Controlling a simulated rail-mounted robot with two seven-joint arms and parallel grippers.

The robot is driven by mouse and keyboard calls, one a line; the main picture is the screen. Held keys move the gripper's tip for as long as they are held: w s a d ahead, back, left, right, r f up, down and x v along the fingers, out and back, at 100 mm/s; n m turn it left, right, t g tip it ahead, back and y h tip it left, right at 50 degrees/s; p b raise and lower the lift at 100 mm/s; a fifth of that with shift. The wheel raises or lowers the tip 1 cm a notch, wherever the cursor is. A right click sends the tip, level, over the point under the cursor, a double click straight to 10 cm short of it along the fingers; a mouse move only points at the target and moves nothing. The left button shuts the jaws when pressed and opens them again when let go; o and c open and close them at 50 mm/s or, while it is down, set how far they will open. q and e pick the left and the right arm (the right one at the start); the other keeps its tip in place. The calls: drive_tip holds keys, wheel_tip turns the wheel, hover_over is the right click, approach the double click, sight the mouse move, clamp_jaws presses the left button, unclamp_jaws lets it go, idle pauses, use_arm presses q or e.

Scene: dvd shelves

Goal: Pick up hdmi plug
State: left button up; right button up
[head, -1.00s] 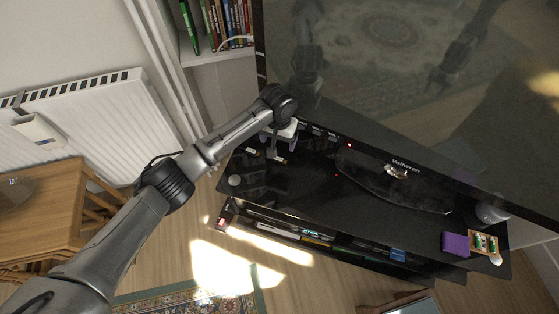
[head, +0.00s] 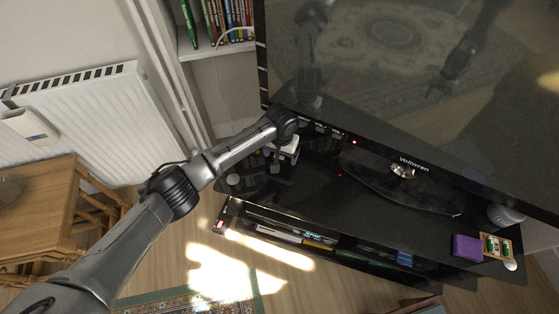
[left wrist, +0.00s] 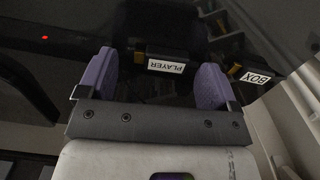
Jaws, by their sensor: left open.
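In the left wrist view, a black plug with a white PLAYER label (left wrist: 165,66) and a gold-coloured tip lies between the two purple finger pads of my left gripper (left wrist: 157,84), or just beyond them; I cannot tell the depth. A second plug, labelled BOX (left wrist: 257,78), is outside the fingers to the right. My left gripper is open, with gaps beside the PLAYER plug. In the head view my left gripper (head: 284,154) is low over the left end of the black TV stand (head: 320,190). The arm and gripper hide the plugs there.
The TV screen (head: 400,80) rises close behind my left gripper. A purple box (head: 466,248) and a white cylinder (head: 503,214) stand at the stand's right end. A small round object (head: 233,180) lies left of the gripper. Bookshelf and radiator are further left.

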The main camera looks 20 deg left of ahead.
use_arm(q)
drive_tip(key=shift+f, duration=0.3)
drive_tip(key=c, duration=1)
drive_tip(key=shift+r, duration=0.15)
